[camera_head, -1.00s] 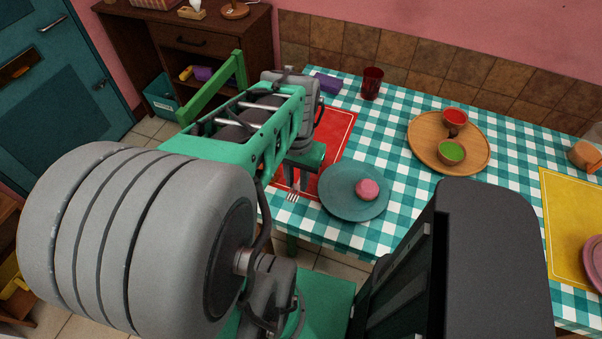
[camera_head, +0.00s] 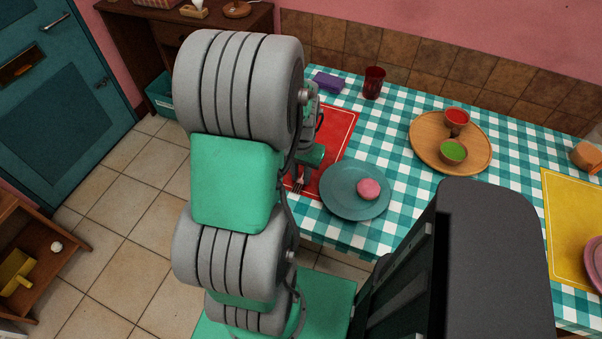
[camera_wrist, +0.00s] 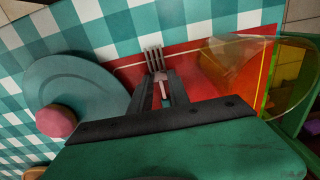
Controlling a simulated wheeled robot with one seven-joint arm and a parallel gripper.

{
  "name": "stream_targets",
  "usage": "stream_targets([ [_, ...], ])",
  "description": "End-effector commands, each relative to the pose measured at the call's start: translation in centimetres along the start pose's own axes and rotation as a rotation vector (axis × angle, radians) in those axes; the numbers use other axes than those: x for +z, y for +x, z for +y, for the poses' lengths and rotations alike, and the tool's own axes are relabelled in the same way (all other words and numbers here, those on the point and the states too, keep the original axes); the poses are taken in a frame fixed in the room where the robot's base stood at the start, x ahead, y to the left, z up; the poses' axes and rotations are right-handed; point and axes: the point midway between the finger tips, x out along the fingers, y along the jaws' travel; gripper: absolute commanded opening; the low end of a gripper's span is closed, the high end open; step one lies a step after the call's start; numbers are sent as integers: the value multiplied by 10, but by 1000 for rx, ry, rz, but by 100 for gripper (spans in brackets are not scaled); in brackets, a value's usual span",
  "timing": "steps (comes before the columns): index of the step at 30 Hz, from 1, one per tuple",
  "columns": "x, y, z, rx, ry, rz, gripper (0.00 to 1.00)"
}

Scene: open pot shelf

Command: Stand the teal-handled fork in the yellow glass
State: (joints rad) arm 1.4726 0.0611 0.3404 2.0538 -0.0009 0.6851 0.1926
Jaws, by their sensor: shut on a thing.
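The fork (camera_wrist: 154,59) lies between the fingertips of my gripper (camera_wrist: 163,84) in the wrist view. My gripper is shut on it; its tines and neck stick out past the fingers, and its handle is mostly hidden. In the head view the tines of the fork (camera_head: 298,185) show below my gripper (camera_head: 305,173), over the near part of the red mat. I cannot tell how far above the mat it is. A clear glass with a yellow tint (camera_wrist: 270,75) stands at the right in the wrist view, apart from the fork. My arm hides it in the head view.
A teal plate (camera_head: 342,203) with a pink round item (camera_head: 368,189) sits right of the red mat (camera_head: 338,140). A dark red glass (camera_head: 373,83) and a purple block (camera_head: 328,82) stand at the back. A wooden tray (camera_head: 430,157) holds two small bowls.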

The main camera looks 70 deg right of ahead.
Motion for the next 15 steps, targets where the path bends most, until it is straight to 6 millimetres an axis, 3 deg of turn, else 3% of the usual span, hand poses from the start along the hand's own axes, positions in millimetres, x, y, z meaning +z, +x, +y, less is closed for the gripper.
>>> stream_targets([
  [9, 0, 1, 0, 0, 0, 0, 44],
  [15, 0, 0, 0, 0, 0, 0, 44],
])
